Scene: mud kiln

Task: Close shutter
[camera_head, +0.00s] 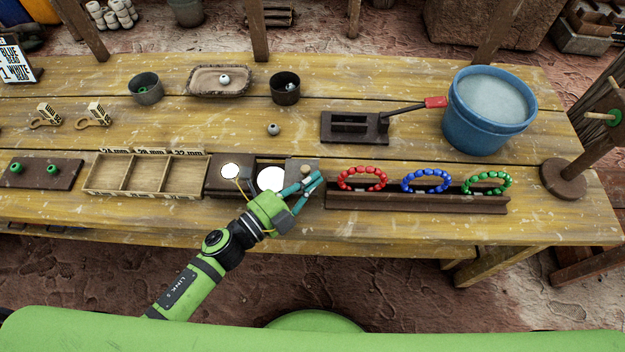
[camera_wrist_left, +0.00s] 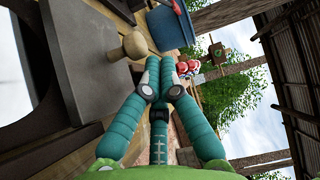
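A dark brown kiln-like box (camera_head: 215,188) stands at the table's front edge with two bright white round openings. The left opening (camera_head: 230,171) and the right opening (camera_head: 271,180) are both uncovered. A grey shutter plate (camera_wrist_left: 85,65) with a pale round knob (camera_head: 305,170) sits at the box's right end; the knob also shows in the left wrist view (camera_wrist_left: 134,45). My left gripper (camera_head: 319,177) is just right of the knob, its teal fingers drawn together at the tips (camera_wrist_left: 161,65) with nothing between them. The knob is outside the fingers; contact cannot be told. My right gripper is out of view.
A dark rack (camera_head: 420,203) with red, blue and green bead rings stands close right of my left gripper. A sectioned wooden tray (camera_head: 145,192) adjoins the box on the left. A red-handled dark tool (camera_head: 355,127) and a blue bucket (camera_head: 490,110) stand behind.

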